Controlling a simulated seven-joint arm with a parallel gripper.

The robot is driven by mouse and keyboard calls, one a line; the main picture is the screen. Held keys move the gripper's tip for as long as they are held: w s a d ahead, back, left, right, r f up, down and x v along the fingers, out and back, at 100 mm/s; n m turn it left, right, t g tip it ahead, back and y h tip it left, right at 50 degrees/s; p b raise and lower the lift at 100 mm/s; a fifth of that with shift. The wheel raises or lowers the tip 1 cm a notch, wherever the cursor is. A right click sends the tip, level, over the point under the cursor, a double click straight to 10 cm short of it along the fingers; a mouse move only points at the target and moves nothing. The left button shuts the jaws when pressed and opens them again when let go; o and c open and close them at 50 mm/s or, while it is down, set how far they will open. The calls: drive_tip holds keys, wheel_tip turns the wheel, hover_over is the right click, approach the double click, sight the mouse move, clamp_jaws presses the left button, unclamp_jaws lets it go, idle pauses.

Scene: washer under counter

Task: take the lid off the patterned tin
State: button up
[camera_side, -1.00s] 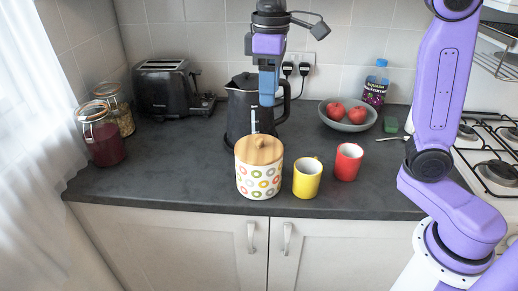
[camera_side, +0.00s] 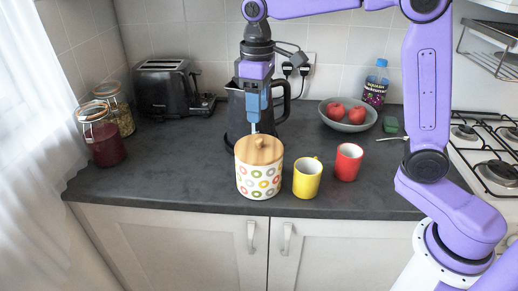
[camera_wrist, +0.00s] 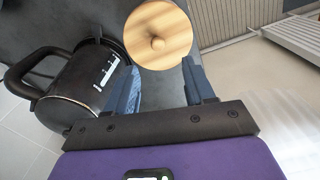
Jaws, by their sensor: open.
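The patterned tin (camera_side: 259,182) is white with coloured rings and stands upright near the counter's front edge. Its round wooden lid (camera_side: 245,154) with a small knob (camera_side: 259,142) sits on top. In the wrist view the lid (camera_wrist: 172,24) shows from above, its knob (camera_wrist: 157,43) just beyond my fingers and roughly between them. My gripper (camera_side: 254,128) points down above the lid, close over the knob. Its two fingers also show apart in the wrist view (camera_wrist: 163,78), with nothing held between them. Most of the tin's body is hidden under the lid there.
A black kettle (camera_side: 236,115) stands close behind the tin; it also shows in the wrist view (camera_wrist: 72,98). A yellow mug (camera_side: 307,181) is right beside the tin, with a red mug (camera_side: 347,164) further right. The counter (camera_side: 165,180) to the left is clear.

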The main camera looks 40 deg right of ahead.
sight(259, 139)
drive_tip(key=shift+d+f, duration=0.15)
drive_tip(key=shift+f, duration=4)
clamp_jaws()
